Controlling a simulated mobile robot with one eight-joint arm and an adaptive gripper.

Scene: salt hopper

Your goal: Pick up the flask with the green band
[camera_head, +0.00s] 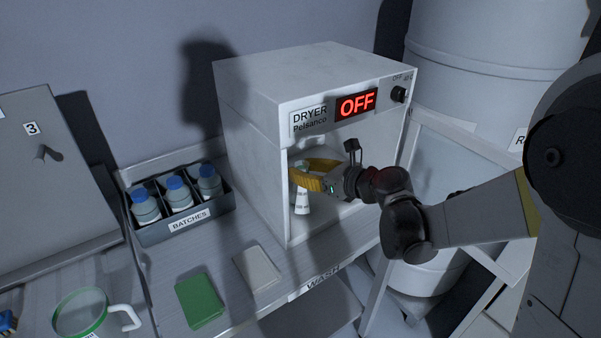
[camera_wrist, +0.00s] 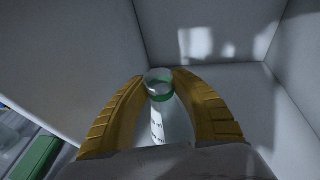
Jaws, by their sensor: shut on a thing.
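The flask with the green band (camera_wrist: 158,112) stands inside the dryer, seen from above in the wrist view. It is clear glass with a green band just below its rim. In the head view its lower body (camera_head: 302,203) shows as a pale cone below my fingers, and its neck is hidden. My gripper (camera_head: 300,173) reaches through the dryer's open front. Its yellow fingers, also in the wrist view (camera_wrist: 159,84), are shut on the flask's neck, one on each side. I cannot tell whether the flask's base touches the dryer floor.
The white dryer (camera_head: 250,110) reads OFF, and its walls are close around my gripper. A BATCHES rack (camera_head: 160,232) with blue-capped bottles stands to the left. A green pad (camera_head: 200,301), a pale pad (camera_head: 257,268) and a green-rimmed sieve (camera_head: 80,312) lie in front.

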